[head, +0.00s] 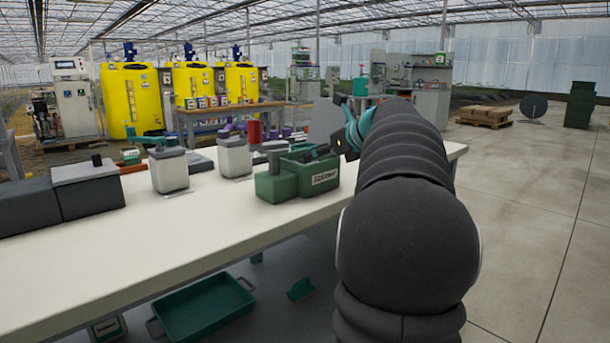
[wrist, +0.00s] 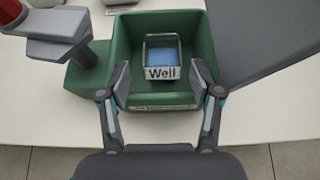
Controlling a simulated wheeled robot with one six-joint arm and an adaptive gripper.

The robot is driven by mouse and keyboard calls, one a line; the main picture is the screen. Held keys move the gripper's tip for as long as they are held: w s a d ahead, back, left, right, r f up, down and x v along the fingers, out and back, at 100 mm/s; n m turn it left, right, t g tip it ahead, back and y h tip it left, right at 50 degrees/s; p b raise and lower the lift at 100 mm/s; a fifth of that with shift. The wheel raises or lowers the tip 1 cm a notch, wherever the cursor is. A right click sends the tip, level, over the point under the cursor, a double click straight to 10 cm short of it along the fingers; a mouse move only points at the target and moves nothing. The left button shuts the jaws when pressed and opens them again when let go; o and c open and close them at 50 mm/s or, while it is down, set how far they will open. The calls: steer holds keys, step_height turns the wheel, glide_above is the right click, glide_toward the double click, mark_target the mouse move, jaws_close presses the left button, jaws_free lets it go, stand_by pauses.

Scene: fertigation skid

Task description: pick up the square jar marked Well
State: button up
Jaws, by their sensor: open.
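The square jar marked Well (wrist: 161,58) stands in a green bin in the wrist view. It has clear-looking walls, something blue inside and a white label with dark letters facing me. My gripper (wrist: 161,82) is open, its two fingers at the bin's near side, one to the left and one to the right of the jar's label. The fingers appear apart from the jar. In the head view, my gripper (head: 343,141) is near the green bin (head: 318,181), partly hidden by my dark arm. I cannot make out the jar in the head view.
The bin stands on a long white bench (head: 190,235). A green block with a grey-topped post and a red part is left of the bin in the wrist view. White canisters (head: 168,172) and dark boxes (head: 88,188) stand further left. A grey panel (wrist: 262,45) is close on the right.

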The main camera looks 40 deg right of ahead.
steer(key=shift+b+x, duration=0.4)
steer(key=shift+x, duration=2.4)
steer(key=shift+d, duration=0.15)
steer(key=c, duration=1.1)
steer(key=shift+r, duration=0.15)
